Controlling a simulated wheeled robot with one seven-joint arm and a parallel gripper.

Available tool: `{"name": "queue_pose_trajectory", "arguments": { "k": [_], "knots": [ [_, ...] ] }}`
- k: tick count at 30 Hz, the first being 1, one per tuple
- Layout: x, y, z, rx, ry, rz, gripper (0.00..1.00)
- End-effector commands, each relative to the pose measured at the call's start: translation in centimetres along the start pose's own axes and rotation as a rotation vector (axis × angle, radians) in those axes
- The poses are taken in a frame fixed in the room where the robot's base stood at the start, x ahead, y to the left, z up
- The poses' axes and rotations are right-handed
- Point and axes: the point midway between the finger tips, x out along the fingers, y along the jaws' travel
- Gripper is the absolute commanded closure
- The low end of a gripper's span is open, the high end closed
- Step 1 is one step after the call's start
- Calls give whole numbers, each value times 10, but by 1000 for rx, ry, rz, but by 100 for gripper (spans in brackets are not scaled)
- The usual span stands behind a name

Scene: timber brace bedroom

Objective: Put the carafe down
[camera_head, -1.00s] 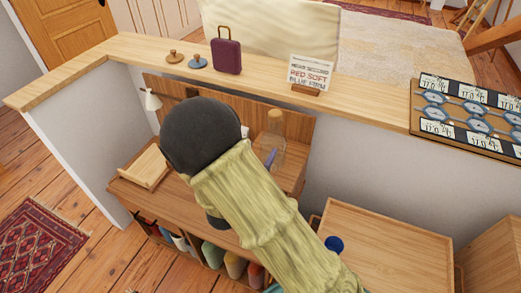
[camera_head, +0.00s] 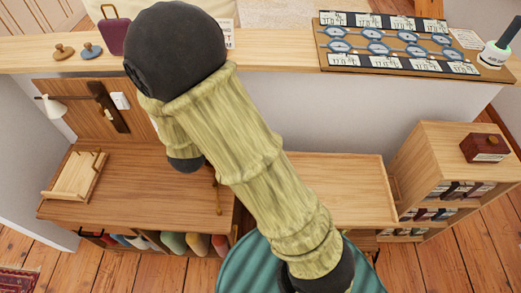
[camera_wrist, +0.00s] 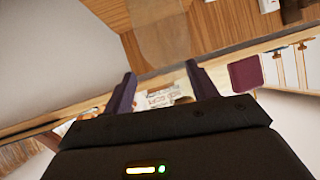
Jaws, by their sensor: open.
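The carafe is a clear, faintly tinted vessel (camera_wrist: 160,30) at the top of the wrist view, in front of a wooden panel. My gripper (camera_wrist: 158,70) has its two dark fingers spread wide apart, with nothing gripped between them. The carafe's lower visible edge lies near the fingertips; I cannot tell whether they touch it. In the head view my arm hides the carafe and the gripper.
A wooden tray (camera_head: 62,190) and a lamp (camera_head: 54,107) are at the desk's left. The ledge (camera_head: 285,55) behind holds a purple case (camera_head: 114,32), knobs and a patterned board (camera_head: 395,45). A lower wooden top (camera_head: 335,180) is clear; a cabinet (camera_head: 440,150) stands at right.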

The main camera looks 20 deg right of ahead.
Motion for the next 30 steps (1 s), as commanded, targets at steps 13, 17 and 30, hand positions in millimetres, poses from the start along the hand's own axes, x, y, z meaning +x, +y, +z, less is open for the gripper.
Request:
{"name": "queue_pose_trajectory", "arguments": {
  "k": [13, 17, 30],
  "knots": [
    [-71, 94, 10, -129, -575, -129, 42],
    [-107, 134, 18, -207, -721, -108, 42],
    [-142, 171, 26, -286, -852, -67, 42]
  ]
}}
